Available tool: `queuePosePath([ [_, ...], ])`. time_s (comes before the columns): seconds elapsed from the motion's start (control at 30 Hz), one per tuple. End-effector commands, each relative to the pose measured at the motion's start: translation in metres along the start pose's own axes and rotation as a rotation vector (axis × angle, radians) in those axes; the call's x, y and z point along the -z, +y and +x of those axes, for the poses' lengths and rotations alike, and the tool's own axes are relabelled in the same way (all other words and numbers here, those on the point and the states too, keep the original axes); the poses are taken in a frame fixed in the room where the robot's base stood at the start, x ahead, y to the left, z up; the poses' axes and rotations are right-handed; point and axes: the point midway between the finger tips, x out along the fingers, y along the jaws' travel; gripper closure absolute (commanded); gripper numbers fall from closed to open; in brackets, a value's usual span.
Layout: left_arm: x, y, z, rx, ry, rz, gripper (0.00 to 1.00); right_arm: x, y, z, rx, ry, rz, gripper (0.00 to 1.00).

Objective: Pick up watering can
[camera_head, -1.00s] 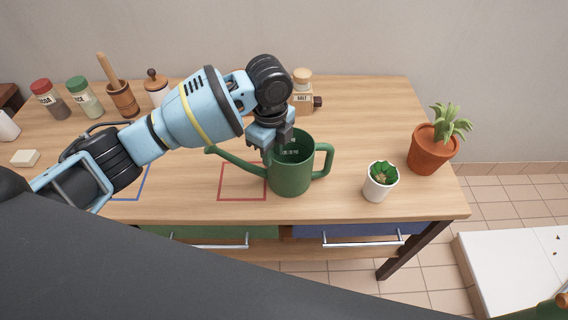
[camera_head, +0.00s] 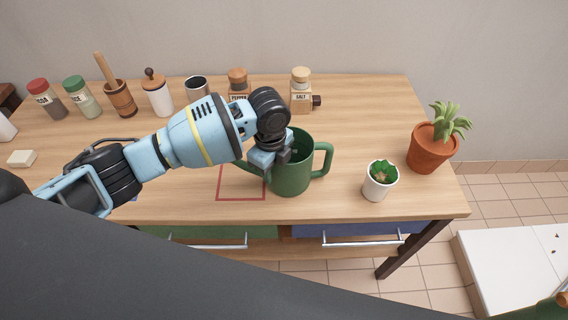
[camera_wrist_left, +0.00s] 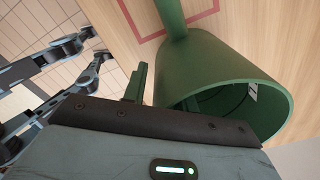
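The green watering can (camera_head: 291,178) stands upright on the wooden table, its handle to the right and its spout to the left, partly behind my arm. It also shows in the left wrist view (camera_wrist_left: 222,62), with its mouth toward the gripper. My left gripper (camera_head: 268,162) is down at the can's left rim, pointing downward. In the left wrist view one finger (camera_wrist_left: 138,85) stands outside the can wall with a narrow gap. The other finger is not clearly seen; the gripper looks open. My right gripper is not in view.
A small white succulent pot (camera_head: 377,187) and a terracotta plant pot (camera_head: 431,154) stand to the right. A salt container (camera_head: 300,97), a pepper container (camera_head: 238,84) and several jars line the back. A red square outline (camera_head: 240,196) lies left of the can. The front edge is near.

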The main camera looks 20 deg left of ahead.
Motion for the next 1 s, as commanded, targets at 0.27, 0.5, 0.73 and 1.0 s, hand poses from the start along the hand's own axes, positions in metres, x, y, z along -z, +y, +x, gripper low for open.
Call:
queuePosePath([
  [0.27, 0.0, 0.0, 0.0, 0.0, 0.0, 0.0, 1.0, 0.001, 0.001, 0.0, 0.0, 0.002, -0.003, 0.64],
  [0.5, 0.0, 0.0, -0.001, 0.001, 0.0, 0.0, 1.0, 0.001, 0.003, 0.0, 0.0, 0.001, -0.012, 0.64],
  [0.73, 0.0, -0.001, -0.004, 0.002, 0.0, 0.0, 1.0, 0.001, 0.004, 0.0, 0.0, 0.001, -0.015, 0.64],
  [1.0, 0.0, -0.001, -0.031, 0.005, 0.001, 0.001, 1.0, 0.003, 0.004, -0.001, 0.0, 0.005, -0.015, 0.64],
])
